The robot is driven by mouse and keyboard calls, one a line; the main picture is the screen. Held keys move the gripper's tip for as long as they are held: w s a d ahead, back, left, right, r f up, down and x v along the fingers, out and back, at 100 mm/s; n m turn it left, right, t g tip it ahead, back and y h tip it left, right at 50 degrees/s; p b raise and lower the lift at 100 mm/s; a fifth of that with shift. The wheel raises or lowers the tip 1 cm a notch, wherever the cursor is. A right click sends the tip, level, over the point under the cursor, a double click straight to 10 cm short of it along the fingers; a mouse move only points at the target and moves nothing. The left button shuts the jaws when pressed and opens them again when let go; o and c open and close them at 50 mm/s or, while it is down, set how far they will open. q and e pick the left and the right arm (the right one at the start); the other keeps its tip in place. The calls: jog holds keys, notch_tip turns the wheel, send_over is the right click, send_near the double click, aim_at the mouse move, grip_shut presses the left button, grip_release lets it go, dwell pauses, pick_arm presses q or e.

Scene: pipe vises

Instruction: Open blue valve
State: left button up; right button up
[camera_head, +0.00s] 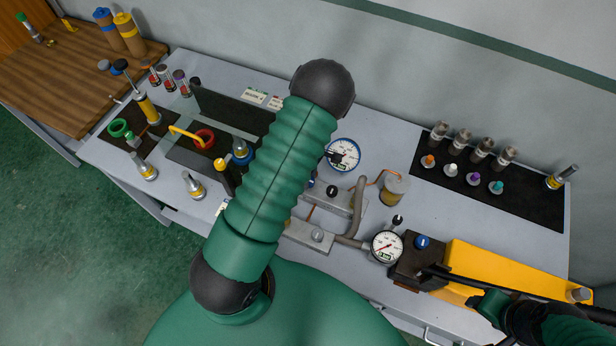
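A blue round knob (422,242) also sits on a black block at right. I cannot make out the fingers of my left gripper or what it touches. A green and black arm part enters at the lower right; its gripper fingers are not clear either.
Two gauges (386,246) stand around the metal pipework (335,205). A yellow body (500,268) with a black bar lies at right. A black mat (520,200) holds several small fittings. A wooden table (60,85) stands at upper left. Green floor is open at lower left.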

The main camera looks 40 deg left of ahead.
pick_arm(q)
jog(key=o, duration=0.5)
jog(key=shift+w+d+r, duration=0.1)
jog(key=shift+w, duration=0.1)
jog(key=shift+c, duration=0.2)
pick_arm(e)
jog(key=shift+d, duration=0.25)
pick_arm(q)
notch_tip(320, 180, up, 17)
jog(key=b, duration=0.1)
pick_arm(e)
jog(key=shift+f, duration=0.65)
jog(key=shift+a, duration=0.15)
